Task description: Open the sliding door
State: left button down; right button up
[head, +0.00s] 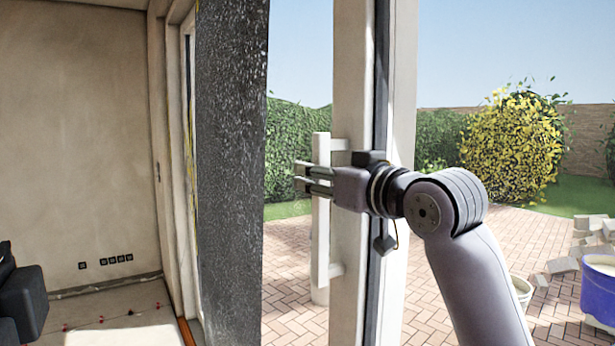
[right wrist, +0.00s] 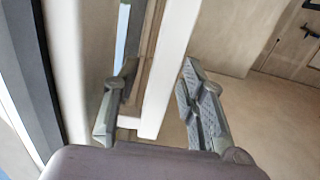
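The sliding door's pale upright frame (head: 352,75) stands in the middle of the head view, with a dark strip along its right side. A long white vertical bar handle (head: 321,240) is fixed to it by short brackets. My right gripper (head: 300,178) is at the upper half of the handle, fingers pointing left. In the right wrist view, the handle (right wrist: 167,75) passes between the two spread fingers of my right gripper (right wrist: 160,105), with gaps showing on either side. I cannot tell how far the door stands open. My left gripper is not in view.
A dark speckled panel or pillar (head: 232,170) stands left of the door. Further left are a bare plaster wall (head: 75,130) and a floor with small red markers. At right lie brick paving (head: 450,240), a blue tub (head: 598,290), a pale bucket (head: 520,290) and stacked blocks.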

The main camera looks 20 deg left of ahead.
jog(key=shift+w+a, duration=0.1)
jog(key=shift+a, duration=0.05)
jog(key=shift+s+d+r, duration=0.25)
jog(key=shift+c, duration=0.2)
jog(key=shift+w+a+f, duration=0.1)
jog(key=shift+w, duration=0.05)
jog(key=c, duration=0.4)
grip_shut()
